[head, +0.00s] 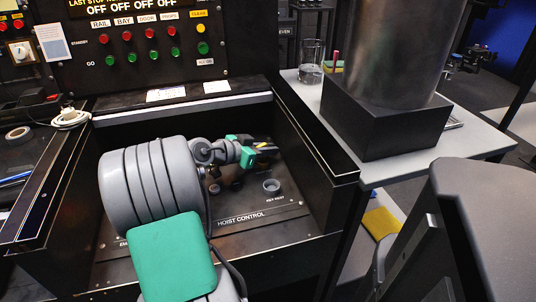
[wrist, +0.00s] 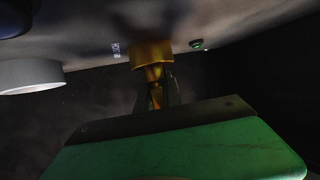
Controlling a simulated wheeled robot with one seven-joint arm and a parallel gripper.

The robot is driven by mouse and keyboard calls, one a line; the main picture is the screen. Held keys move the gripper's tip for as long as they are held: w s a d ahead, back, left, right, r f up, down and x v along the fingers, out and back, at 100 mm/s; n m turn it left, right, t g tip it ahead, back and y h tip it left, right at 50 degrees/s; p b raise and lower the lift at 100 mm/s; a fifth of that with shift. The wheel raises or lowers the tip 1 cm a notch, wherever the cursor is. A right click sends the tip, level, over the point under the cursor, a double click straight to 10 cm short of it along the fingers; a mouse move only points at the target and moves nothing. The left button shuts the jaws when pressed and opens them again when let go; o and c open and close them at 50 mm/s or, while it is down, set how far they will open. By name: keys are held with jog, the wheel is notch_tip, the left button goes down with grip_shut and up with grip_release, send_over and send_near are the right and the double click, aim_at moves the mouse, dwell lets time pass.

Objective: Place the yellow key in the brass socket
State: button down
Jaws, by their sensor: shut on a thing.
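My gripper (head: 264,148), with green sides, reaches over the recessed console panel in the head view. It is shut on the yellow key (head: 262,143), which shows only as a small yellow patch there. In the wrist view the fingers (wrist: 157,98) close around the yellow key (wrist: 155,73). A wider yellow-brass piece (wrist: 152,52) lies just beyond the fingertips, against the panel in the picture. I cannot tell whether it is the key's head or the brass socket, nor whether it touches the panel. No separate brass socket can be made out in the head view.
A grey ring-shaped cup (head: 271,187) stands by the key rest label. Dark knobs (head: 236,184) sit left of it on the hoist control panel (head: 290,208). Raised black side walls (head: 318,140) enclose the recess. A large metal cylinder (head: 388,50) stands on the right.

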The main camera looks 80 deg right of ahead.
jog(key=c, duration=1.5)
grip_release()
jog(key=shift+f, duration=0.25)
jog(key=shift+w+a, duration=0.1)
jog(key=p+v, duration=0.2)
jog(key=v, duration=1)
